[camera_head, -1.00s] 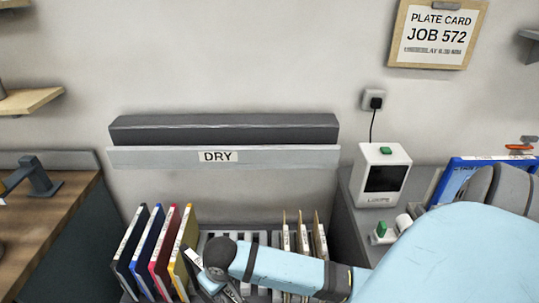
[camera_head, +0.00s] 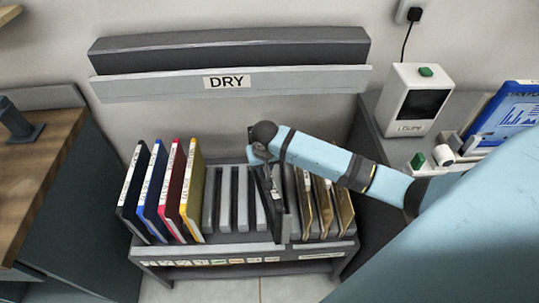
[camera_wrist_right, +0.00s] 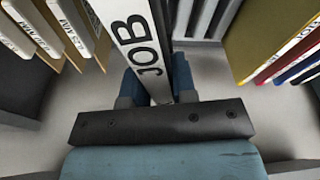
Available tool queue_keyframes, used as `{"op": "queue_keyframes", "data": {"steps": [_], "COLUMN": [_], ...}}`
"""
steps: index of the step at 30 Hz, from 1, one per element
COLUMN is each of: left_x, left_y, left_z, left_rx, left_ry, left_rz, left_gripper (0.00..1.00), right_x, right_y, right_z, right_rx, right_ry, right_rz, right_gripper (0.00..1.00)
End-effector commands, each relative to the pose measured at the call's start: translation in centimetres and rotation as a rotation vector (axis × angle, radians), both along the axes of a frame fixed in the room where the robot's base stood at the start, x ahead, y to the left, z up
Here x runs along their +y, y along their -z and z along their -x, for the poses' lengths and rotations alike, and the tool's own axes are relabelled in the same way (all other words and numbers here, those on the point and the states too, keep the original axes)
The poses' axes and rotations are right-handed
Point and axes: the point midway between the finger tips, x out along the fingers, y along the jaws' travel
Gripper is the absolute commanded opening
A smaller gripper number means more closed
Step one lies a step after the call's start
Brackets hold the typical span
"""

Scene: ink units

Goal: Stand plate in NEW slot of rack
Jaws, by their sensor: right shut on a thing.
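My right gripper (camera_head: 262,152) is shut on the top of a dark plate (camera_head: 272,200), which stands roughly upright over the middle-right slots of the grey rack (camera_head: 165,252). In the right wrist view the gripper (camera_wrist_right: 158,90) has the plate's white edge label, reading JOB, between its fingers (camera_wrist_right: 143,45). Whether the plate's lower edge sits in a slot is unclear. Small labels run along the rack's front; I cannot read a NEW mark. My left gripper is out of view.
Black (camera_head: 138,195), blue (camera_head: 157,190), red (camera_head: 175,190) and yellow (camera_head: 191,195) plates stand at the rack's left. Brown-edged plates (camera_head: 326,205) stand close at the right. Bare slots (camera_head: 226,195) lie between. The DRY shelf (camera_head: 290,80) is behind.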

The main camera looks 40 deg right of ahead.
Motion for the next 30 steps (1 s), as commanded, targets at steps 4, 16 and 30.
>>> {"op": "queue_keyframes", "data": {"steps": [4,16,30], "left_x": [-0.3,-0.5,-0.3], "left_y": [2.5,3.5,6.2], "left_z": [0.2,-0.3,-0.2], "left_rx": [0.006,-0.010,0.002], "left_ry": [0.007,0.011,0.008], "left_rz": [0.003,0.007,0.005], "left_gripper": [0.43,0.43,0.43], "right_x": [-2.9,-5.8,-5.7], "right_y": [2.5,4.1,7.3], "right_z": [-3.0,-5.6,-5.5], "right_rx": [-0.008,-0.015,-0.014], "right_ry": [0.111,0.232,0.232], "right_rz": [0.003,-0.003,-0.002], "right_gripper": [0.00,0.00,0.00]}}
